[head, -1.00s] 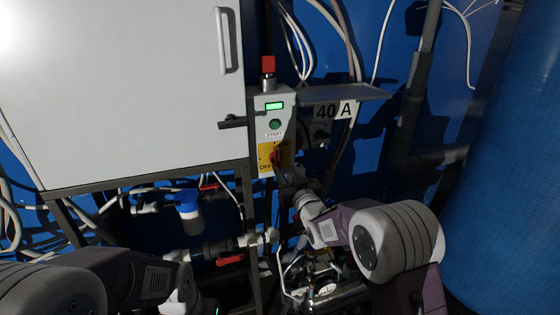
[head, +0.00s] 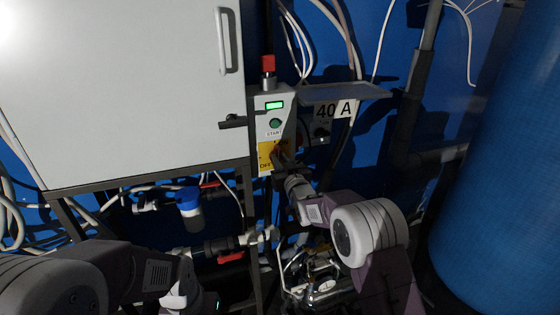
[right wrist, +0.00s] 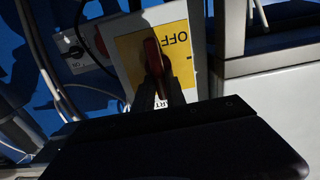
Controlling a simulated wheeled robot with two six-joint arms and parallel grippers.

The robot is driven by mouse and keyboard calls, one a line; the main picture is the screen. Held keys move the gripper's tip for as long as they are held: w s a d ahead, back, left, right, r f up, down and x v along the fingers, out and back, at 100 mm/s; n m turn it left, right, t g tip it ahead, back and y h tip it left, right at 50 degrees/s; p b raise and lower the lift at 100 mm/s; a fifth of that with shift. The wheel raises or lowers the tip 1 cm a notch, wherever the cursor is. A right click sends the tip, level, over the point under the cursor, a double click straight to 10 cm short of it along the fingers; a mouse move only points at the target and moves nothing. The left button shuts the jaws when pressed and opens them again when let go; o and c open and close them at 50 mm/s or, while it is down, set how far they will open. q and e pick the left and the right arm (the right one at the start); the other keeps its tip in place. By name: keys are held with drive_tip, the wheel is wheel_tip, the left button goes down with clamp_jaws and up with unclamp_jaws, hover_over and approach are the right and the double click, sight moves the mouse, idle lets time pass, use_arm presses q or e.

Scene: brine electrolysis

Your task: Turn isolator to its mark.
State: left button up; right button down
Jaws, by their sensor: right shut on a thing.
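The isolator is a red handle (right wrist: 152,55) on a yellow plate (head: 264,158) marked OFF, low on the grey control box (head: 285,110). In the right wrist view the plate (right wrist: 180,38) shows upside down, with the handle between my dark fingers. My right gripper (right wrist: 157,78) is shut on the handle. In the head view the right gripper (head: 280,158) covers most of the handle, so its angle against any mark is hard to tell. My left arm is at the lower left of the head view; its fingertips do not show clearly.
Above the isolator are a START button (head: 275,123), a lit green display (head: 274,105) and a red-topped part (head: 268,65). A grey cabinet (head: 120,90) stands left, with a black latch (head: 232,122) beside the box. Pipes with a red valve lever (head: 231,257) lie below.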

drive_tip(key=shift+s+a+f+n+b, duration=0.1)
drive_tip(key=shift+a+f+n+b, duration=0.15)
drive_tip(key=shift+n+b, duration=2.5)
drive_tip(key=shift+s+a+f+n+b, duration=0.1)
drive_tip(key=shift+a+f+n+b, duration=0.15)
drive_tip(key=shift+n+b, duration=2.55)
drive_tip(key=shift+a+f+n+b, duration=0.25)
drive_tip(key=shift+n+b, duration=1.9)
drive_tip(key=shift+n, duration=1.2)
drive_tip(key=c, duration=1.4)
unclamp_jaws()
drive_tip(key=shift+o, duration=0.2)
drive_tip(key=shift+s+d, duration=0.1)
